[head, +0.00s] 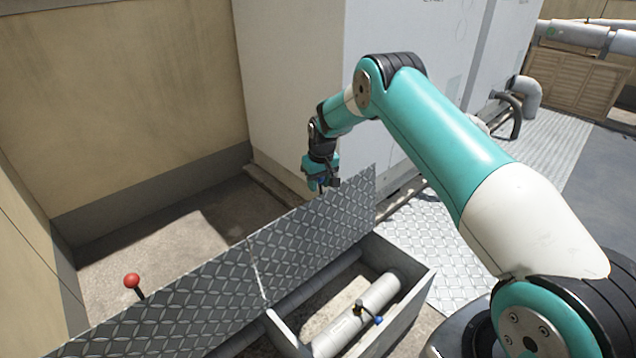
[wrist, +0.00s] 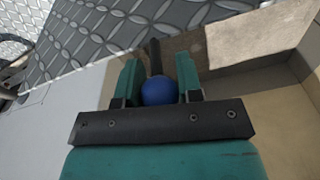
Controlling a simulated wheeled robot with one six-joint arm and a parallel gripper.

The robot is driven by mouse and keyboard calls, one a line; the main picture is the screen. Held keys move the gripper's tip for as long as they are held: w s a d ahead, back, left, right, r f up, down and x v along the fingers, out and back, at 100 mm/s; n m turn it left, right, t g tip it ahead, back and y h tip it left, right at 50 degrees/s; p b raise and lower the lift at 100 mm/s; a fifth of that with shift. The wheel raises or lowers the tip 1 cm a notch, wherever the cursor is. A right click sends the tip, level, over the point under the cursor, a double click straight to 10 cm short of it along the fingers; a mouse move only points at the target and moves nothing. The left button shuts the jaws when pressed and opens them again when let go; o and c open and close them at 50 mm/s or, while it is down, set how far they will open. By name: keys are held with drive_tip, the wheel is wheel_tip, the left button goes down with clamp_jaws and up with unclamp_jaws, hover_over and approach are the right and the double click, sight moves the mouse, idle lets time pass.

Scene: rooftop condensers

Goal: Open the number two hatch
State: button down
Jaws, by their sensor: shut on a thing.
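My gripper (head: 321,184) is shut on a blue ball knob (wrist: 159,91) on a dark stem. The wrist view shows the ball between my two fingers (wrist: 158,72). The knob is at the upper edge of the right diamond-plate hatch panel (head: 318,228), which stands raised and tilted over an open trench. The left diamond-plate panel (head: 180,300) also appears raised, roughly in line with it across a seam. A red ball knob (head: 132,281) on a dark stem shows behind the left panel's upper edge. I see no hatch number.
Inside the trench, a pale pipe (head: 345,325) has a small blue-handled valve (head: 378,320). A grey divider (head: 287,336) and the trench rim edge the opening. A tan wall (head: 120,110) and a white cabinet (head: 295,80) stand behind. Diamond-plate walkway lies to the right.

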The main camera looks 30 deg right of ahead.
drive_tip(key=c, duration=0.8)
unclamp_jaws()
drive_tip(key=shift+f, duration=0.1)
drive_tip(key=r, duration=0.5)
drive_tip(key=s+r+p, duration=0.1)
drive_tip(key=r, duration=0.5)
drive_tip(key=s+r+p, duration=0.1)
drive_tip(key=r, duration=0.5)
drive_tip(key=shift+d+r, duration=0.2)
drive_tip(key=shift+d, duration=0.05)
